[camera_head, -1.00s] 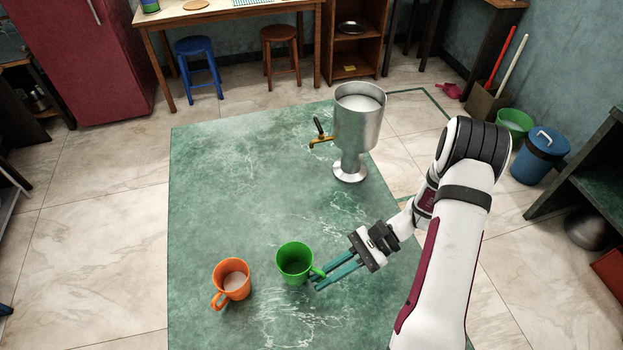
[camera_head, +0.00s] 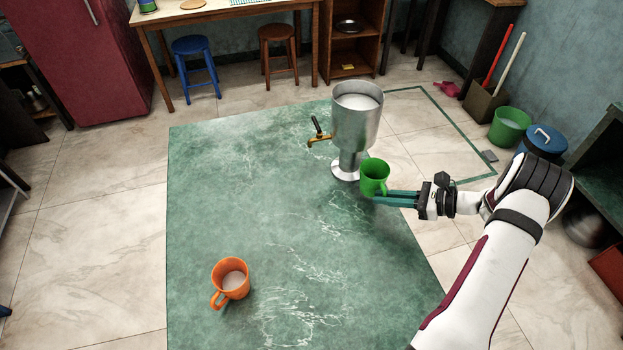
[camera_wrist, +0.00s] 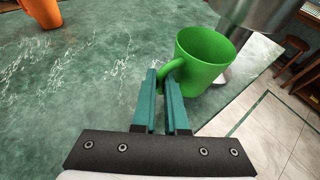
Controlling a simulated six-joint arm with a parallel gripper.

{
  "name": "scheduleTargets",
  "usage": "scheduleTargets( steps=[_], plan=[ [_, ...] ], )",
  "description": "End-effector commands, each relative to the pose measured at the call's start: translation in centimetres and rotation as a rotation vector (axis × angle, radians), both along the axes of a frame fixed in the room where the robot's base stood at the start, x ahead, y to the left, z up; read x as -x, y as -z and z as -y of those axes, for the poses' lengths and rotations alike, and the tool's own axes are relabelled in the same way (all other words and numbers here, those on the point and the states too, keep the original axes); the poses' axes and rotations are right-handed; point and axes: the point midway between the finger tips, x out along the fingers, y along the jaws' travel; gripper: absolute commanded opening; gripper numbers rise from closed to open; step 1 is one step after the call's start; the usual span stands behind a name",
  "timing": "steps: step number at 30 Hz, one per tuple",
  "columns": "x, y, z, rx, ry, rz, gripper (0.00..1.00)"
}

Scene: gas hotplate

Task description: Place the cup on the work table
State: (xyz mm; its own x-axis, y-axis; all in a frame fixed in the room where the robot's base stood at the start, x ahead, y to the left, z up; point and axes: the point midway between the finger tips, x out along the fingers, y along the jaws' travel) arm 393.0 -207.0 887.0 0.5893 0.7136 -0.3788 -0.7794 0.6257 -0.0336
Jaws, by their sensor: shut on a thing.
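The green cup (camera_head: 375,175) is upright beside the steel dispenser, near the right edge of the green work table (camera_head: 230,210). My gripper (camera_head: 377,198) is shut on the cup's handle. In the wrist view the green cup (camera_wrist: 203,62) shows its open rim, with the handle between the fingertips (camera_wrist: 163,80). The cup appears to be above the table, but the gap is hard to judge. An orange cup (camera_head: 231,279) with pale contents stands on the table at the front left.
A steel dispenser (camera_head: 356,125) with a brass tap (camera_head: 319,139) stands on the table just left of and behind the green cup. A blue stool (camera_head: 197,65) and a brown stool (camera_head: 279,50) are behind.

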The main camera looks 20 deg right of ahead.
Motion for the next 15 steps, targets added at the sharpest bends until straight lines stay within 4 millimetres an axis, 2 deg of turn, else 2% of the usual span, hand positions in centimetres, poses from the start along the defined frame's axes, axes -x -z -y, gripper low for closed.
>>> scheduleTargets(
  steps=[10, 15],
  plan=[
    [-7.3, 0.0, -9.2, 0.002, -0.01, 0.002, 0.0],
    [-9.7, 0.0, -11.9, 0.001, -0.006, 0.003, 0.0]
  ],
)
